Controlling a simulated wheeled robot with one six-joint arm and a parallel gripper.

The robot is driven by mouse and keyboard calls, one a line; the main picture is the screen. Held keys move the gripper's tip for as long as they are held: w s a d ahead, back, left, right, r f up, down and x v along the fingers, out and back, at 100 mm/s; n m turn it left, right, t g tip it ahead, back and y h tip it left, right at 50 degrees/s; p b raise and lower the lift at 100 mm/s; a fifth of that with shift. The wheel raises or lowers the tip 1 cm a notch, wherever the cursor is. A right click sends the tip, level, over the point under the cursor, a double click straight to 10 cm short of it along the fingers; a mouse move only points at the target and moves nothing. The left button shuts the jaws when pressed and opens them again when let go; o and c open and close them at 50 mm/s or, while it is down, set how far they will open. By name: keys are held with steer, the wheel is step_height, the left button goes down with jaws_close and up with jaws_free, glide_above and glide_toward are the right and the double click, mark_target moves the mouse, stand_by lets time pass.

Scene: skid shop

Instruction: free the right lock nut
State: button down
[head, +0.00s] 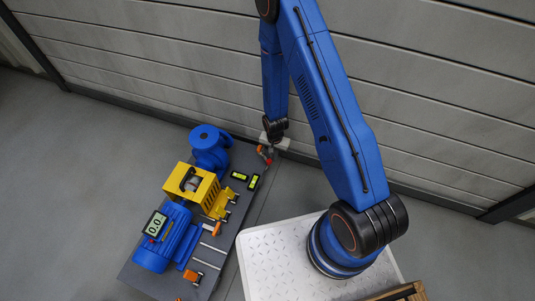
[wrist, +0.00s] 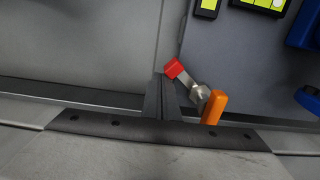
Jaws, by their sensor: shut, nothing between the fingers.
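My gripper (wrist: 160,80) is shut and empty; its dark fingers show together in the wrist view. In the head view my gripper (head: 272,139) hangs over the far right edge of the skid. Beside the fingers is a small metal lever with a red tip (wrist: 174,68), close to them; whether they touch I cannot tell. The lever runs to a silver nut-like piece (wrist: 200,96) next to an orange block (wrist: 214,106). In the head view this red and orange group (head: 265,155) is small. I cannot tell whether the silver piece is the right lock nut.
The grey skid (head: 238,205) carries a blue motor (head: 165,242) with a 0.0 display (head: 153,224), a yellow guard (head: 190,186), a blue pump (head: 209,148) and two yellow-green level gauges (head: 239,175). More orange pieces (head: 217,228) line its right side. A panelled wall (head: 160,70) stands behind.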

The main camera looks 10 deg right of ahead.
mark_target(269, 161)
steer(key=shift+a, duration=0.15)
steer(key=shift+s+a, duration=0.5)
steer(key=shift+a, duration=0.25)
steer(key=shift+s+a, duration=0.25)
steer(key=shift+a, duration=0.25)
steer(key=shift+d, duration=0.15)
steer(key=shift+s+d, duration=0.1)
steer(key=shift+d, duration=0.35)
step_height(269, 161, up, 7)
stand_by(0.9)
stand_by(0.4)
